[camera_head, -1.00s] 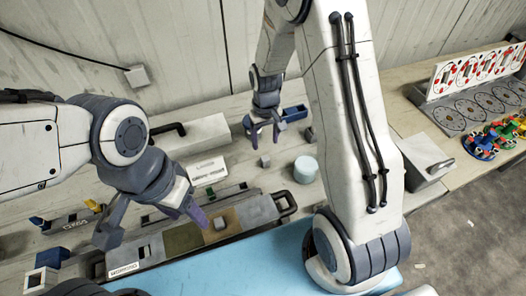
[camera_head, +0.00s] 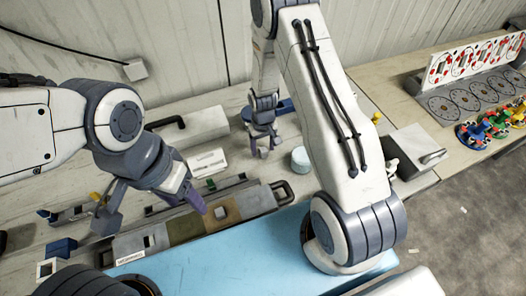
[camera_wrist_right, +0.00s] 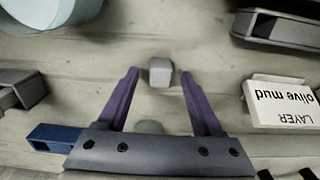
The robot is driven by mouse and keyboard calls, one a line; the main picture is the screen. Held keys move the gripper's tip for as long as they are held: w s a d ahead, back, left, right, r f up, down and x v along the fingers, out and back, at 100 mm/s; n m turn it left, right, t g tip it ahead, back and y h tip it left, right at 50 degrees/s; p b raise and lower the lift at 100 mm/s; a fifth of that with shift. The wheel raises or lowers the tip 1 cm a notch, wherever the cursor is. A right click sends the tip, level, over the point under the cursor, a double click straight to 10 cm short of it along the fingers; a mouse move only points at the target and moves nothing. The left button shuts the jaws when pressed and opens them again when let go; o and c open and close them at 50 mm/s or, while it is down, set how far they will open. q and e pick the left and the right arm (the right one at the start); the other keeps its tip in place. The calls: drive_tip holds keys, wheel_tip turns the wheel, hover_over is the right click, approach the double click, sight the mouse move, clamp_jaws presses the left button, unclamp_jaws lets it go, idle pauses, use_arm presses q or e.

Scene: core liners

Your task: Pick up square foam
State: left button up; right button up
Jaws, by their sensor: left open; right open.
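A small light grey block (camera_wrist_right: 160,72), which looks like the square foam, sits on the pale bench in the right wrist view. It lies between the fingertips of my right gripper (camera_wrist_right: 160,76), with a gap on both sides. In the head view my right gripper (camera_head: 264,149) is open and low over the bench, and its fingers largely hide the block. My left gripper (camera_head: 153,214) is open and empty, above a long tray (camera_head: 262,201) with coloured sections.
A pale blue cylinder (camera_head: 300,160) stands just right of my right gripper. A blue open holder (camera_wrist_right: 50,138) and a white "olive mud" label block (camera_wrist_right: 280,103) are near it. A blue mat (camera_head: 225,258) covers the front, and a grey box (camera_head: 414,155) stands at the right.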

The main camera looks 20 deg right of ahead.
clamp_jaws()
drive_tip(key=shift+r, duration=0.15)
